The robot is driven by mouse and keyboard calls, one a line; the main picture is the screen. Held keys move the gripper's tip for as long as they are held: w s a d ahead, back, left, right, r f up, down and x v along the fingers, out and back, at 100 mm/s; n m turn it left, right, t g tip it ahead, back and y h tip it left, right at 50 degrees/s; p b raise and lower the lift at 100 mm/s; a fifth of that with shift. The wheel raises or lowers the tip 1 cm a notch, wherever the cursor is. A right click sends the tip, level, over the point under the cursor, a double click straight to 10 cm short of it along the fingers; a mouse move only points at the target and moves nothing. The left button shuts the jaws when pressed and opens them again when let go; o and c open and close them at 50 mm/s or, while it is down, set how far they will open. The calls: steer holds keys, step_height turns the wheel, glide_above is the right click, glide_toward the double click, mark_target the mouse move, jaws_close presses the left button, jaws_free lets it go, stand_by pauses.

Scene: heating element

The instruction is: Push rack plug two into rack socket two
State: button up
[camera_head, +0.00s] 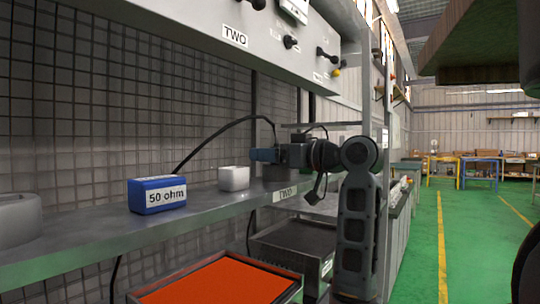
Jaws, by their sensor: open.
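My gripper (283,155) is above the shelf, pointing left, reached over by my arm from the lower right. It is small in view and its fingers are hard to make out. A small blue piece (263,155) shows at its tip; I cannot tell whether it is rack plug two or part of my gripper. A black cable (222,128) arches from the back of the shelf down to the gripper. A dark grey round part (277,173) sits on the shelf just below the gripper, near a "TWO" label (285,194). I cannot clearly make out the socket opening.
A blue "50 ohm" box (157,195) and a white cup-like block (234,178) stand on the metal shelf (105,233), left of the gripper. A grey control panel (215,30) overhangs above. An orange-topped tray (215,284) is below. Green floor (475,235) is clear at right.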

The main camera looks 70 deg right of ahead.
steer(key=v, duration=0.7)
steer(key=shift+s+a+b, duration=0.1)
steer(key=shift+s+b, duration=0.2)
stand_by(0.3)
